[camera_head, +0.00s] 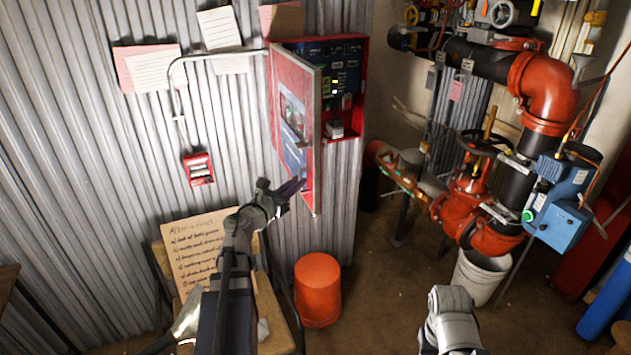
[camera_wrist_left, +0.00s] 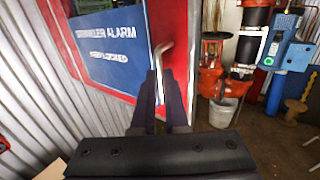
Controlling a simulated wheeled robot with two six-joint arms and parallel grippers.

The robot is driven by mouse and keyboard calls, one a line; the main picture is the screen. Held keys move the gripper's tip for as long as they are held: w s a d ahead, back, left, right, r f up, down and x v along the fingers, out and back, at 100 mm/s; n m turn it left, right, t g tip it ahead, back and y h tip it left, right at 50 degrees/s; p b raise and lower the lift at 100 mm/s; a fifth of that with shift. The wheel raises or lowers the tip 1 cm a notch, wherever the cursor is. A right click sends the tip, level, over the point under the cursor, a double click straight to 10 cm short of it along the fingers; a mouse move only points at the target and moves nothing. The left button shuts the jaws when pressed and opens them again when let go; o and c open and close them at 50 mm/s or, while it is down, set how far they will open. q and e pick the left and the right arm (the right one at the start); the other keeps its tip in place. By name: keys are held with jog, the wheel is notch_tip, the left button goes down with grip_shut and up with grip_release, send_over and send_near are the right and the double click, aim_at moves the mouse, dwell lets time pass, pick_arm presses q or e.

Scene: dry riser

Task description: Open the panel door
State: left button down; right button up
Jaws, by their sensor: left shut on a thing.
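The panel door (camera_head: 293,125) is hinged on a red box on the corrugated wall and stands well ajar. Its outer face carries a blue sign, which fills much of the left wrist view (camera_wrist_left: 108,40) and reads "sprinkler alarm". My left gripper (camera_head: 298,186) is at the door's lower free edge. In the left wrist view its dark fingers (camera_wrist_left: 168,98) are closed together on a thin pale metal door handle (camera_wrist_left: 159,68). My right gripper does not show; only a grey part of my right arm is at the bottom of the head view.
Inside the open box is a dark control panel (camera_head: 335,68) with lit indicators. An orange bucket (camera_head: 318,288) stands on the floor below. Red and black pipework (camera_head: 468,200) and a white bucket (camera_head: 479,278) are at the right. A handwritten board (camera_head: 205,260) leans on a chair at lower left.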

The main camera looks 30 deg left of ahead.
pick_arm(q)
jog(key=s+a, duration=0.5)
jog(key=a, duration=0.4)
jog(key=shift+a, duration=0.15)
jog(key=c, duration=1.4)
grip_release()
jog(key=shift+w, duration=0.1)
jog(key=o, duration=0.4)
jog(key=shift+w+f, duration=0.2)
jog(key=shift+c, duration=0.2)
jog(key=shift+o, duration=0.4)
jog(key=shift+s+r, duration=0.15)
jog(key=shift+s, duration=0.05)
jog(key=shift+d, duration=0.2)
jog(key=s+a, duration=0.1)
jog(key=s, duration=0.6)
jog(key=shift+s, duration=0.35)
